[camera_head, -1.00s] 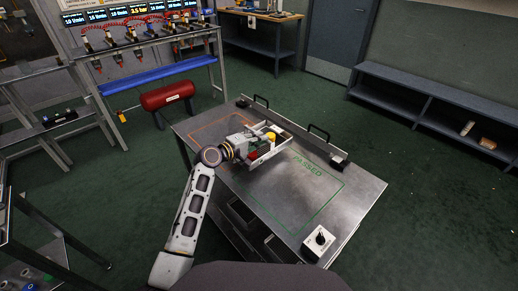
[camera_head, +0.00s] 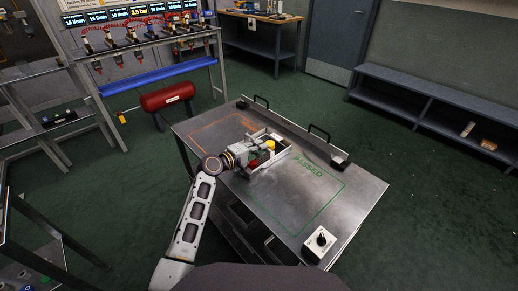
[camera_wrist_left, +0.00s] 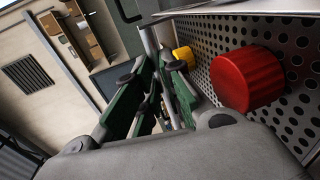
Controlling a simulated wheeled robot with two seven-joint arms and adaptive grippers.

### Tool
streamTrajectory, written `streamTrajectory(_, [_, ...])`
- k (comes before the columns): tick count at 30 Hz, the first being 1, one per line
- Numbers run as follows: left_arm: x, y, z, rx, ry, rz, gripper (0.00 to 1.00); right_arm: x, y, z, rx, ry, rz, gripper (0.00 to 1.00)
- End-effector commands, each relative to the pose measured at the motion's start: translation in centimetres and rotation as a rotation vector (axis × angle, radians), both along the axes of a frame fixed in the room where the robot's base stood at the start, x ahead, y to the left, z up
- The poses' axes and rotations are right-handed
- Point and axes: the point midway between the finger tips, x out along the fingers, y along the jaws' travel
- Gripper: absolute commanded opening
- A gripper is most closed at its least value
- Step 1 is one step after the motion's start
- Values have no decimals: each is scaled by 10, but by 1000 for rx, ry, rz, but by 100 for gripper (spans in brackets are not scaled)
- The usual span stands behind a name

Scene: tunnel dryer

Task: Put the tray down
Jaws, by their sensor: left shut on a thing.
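The tray (camera_head: 273,157) is a small metal tray with low walls, over the middle of the steel table (camera_head: 310,220), between the orange outline and the green "PASSED" outline. It holds a yellow-topped piece and a red piece. I cannot tell whether its underside touches the table. My left gripper (camera_head: 250,155) is shut on the tray's left side. In the left wrist view the tray's perforated inner face (camera_wrist_left: 214,38) is at the right, with a red knob (camera_wrist_left: 247,78) and a yellow one (camera_wrist_left: 184,57) against it. The green fingers partly hide the grasp. My right gripper is out of view.
The green "PASSED" outline (camera_head: 330,207) is empty. A white box with a black knob (camera_head: 319,241) stands at the table's near corner. A red tank (camera_head: 167,99) stands beyond.

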Motion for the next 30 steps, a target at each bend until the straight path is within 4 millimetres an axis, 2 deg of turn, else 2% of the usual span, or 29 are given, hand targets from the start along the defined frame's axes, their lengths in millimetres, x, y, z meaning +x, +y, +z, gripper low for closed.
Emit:
streamTrajectory(9, [0, 0, 1, -1, -3, 1, 0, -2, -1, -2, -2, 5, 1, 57])
streamTrajectory(10, [0, 0, -1, 0, 0, 0, 13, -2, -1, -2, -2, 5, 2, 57])
streamTrajectory(15, [0, 0, -1, 0, 0, 0, 32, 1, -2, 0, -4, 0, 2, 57])
streamTrajectory(30, [-1, 1, 1, 1, 1, 0, 32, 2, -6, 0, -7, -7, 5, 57])
